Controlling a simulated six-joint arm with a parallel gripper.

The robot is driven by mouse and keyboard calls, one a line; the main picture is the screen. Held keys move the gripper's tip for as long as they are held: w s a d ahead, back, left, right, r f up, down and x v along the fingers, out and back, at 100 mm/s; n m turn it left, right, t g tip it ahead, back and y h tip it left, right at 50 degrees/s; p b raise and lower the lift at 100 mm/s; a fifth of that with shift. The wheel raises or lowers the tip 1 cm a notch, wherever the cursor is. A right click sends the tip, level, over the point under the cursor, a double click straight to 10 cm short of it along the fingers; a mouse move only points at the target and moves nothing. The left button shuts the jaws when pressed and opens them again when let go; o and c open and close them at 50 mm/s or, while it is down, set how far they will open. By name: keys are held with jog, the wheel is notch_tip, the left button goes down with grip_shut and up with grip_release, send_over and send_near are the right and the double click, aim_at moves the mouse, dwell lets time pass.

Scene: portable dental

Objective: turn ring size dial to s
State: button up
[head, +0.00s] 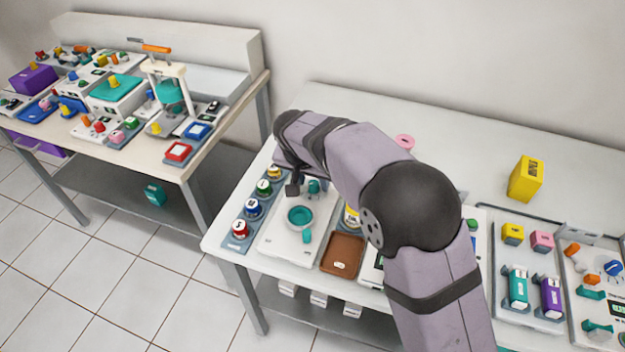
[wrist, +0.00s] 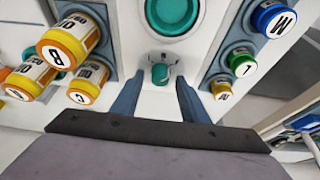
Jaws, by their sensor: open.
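The white device (head: 285,240) stands near the table's left end, with a round teal part (head: 300,217) in its middle; this part also shows in the wrist view (wrist: 172,15). A small teal knob (wrist: 160,74), apparently the dial, sits on a pale round plate with tiny marks too small to read. It also shows at the device's back edge in the head view (head: 314,186). My gripper (wrist: 157,92) is open, its two fingers apart on either side of the knob's line, with no visible contact. Another teal knob (head: 307,236) is at the device's front right.
Left of the device is a rack of capped cylinders: red S (head: 240,228), blue M (head: 253,208), green L (head: 264,186) and a yellow one (head: 274,172). Yellow-orange bottles (wrist: 65,45) stand on its other side. A brown tray (head: 343,257) lies at the front.

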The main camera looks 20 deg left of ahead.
aim_at(309, 200)
jog(key=v, duration=0.7)
jog(key=shift+b, duration=0.4)
jog(key=shift+s, duration=0.1)
jog(key=shift+g+h, duration=0.3)
jog(key=shift+g, duration=0.3)
jog(key=d+p, duration=0.1)
jog(key=d, duration=0.3)
jog(key=d+r+p, duration=0.1)
jog(key=d, duration=0.3)
jog(key=d+p, duration=0.1)
jog(key=d, duration=0.3)
jog(key=shift+s+r, duration=0.15)
jog(key=shift+s, duration=0.05)
jog(key=s+d+p, duration=0.1)
jog(key=s+d, duration=0.2)
jog(key=d, duration=0.3)
jog(key=s+d+g+p, duration=0.1)
jog(key=s+d+p, duration=0.1)
jog(key=s+d, duration=0.2)
jog(key=s+d+g+p, duration=0.1)
jog(key=s+d, duration=0.3)
jog(key=d, duration=0.4)
jog(key=shift+s+d+r+p, duration=0.1)
jog(key=shift+d+p, duration=0.1)
jog(key=shift+p, duration=0.55)
jog(key=s+d+g+p, duration=0.1)
jog(key=s+d, duration=0.3)
jog(key=s, duration=0.4)
jog(key=shift+f+p, duration=0.4)
jog(key=shift+f, duration=0.1)
